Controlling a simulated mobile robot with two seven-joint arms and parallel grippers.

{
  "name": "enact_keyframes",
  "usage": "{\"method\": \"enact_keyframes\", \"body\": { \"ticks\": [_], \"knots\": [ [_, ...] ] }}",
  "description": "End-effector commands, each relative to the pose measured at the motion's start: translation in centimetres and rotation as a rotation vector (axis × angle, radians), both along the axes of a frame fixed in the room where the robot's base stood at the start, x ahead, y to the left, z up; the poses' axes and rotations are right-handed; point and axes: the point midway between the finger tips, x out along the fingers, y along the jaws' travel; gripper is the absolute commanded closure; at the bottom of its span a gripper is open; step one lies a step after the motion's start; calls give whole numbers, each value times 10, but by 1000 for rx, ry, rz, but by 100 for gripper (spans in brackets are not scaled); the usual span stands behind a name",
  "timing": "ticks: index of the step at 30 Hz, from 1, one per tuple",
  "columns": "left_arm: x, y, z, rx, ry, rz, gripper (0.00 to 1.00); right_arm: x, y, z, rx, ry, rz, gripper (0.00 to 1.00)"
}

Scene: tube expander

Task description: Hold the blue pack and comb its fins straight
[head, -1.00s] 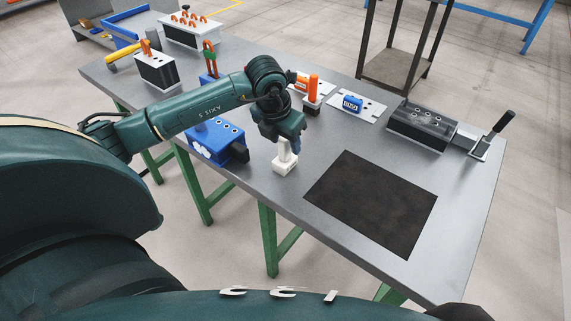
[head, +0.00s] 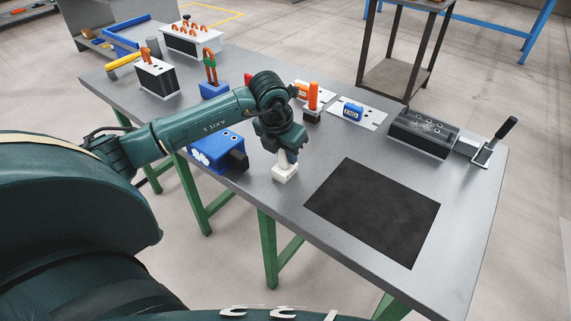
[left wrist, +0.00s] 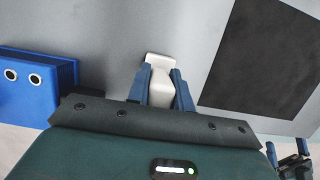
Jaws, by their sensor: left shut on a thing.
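My left gripper (left wrist: 160,92) is shut on a white tool with a block-like foot (left wrist: 160,60). In the head view the gripper (head: 286,150) is above the tool's foot (head: 284,172), which is at the table surface; I cannot tell whether it touches. A blue box (head: 215,152) with round holes on top and a dark end stands left of the gripper, apart from it. It also shows in the left wrist view (left wrist: 40,88).
A black mat (head: 375,208) lies right of the tool. A dark grey fixture (head: 424,132) with a lever handle stands at the right. White plates, one with a blue block (head: 352,112), lie behind. Finned blocks with orange loops (head: 157,78) stand far left.

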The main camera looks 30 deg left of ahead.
Motion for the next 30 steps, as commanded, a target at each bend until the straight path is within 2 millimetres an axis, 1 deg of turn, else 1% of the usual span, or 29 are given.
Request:
{"method": "enact_keyframes", "body": {
  "ticks": [1, 6, 12, 16, 30],
  "knots": [
    [0, 0, 0, 0, 0, 0, 87, 0, 0, 0, -1, 1, 1, 0],
    [0, 0, 0, 0, 0, 0, 100, -1, 0, -1, -1, 1, 3, 0],
    [0, 0, 1, 0, -1, 0, 100, -3, 1, -2, -5, 6, 10, 0],
    [0, 0, 6, 0, -1, 0, 100, -2, 1, 2, -5, 5, 8, 0],
    [0, 0, 44, 1, -2, 0, 100, -1, 0, 28, -2, 2, 4, 0]
  ]
}}
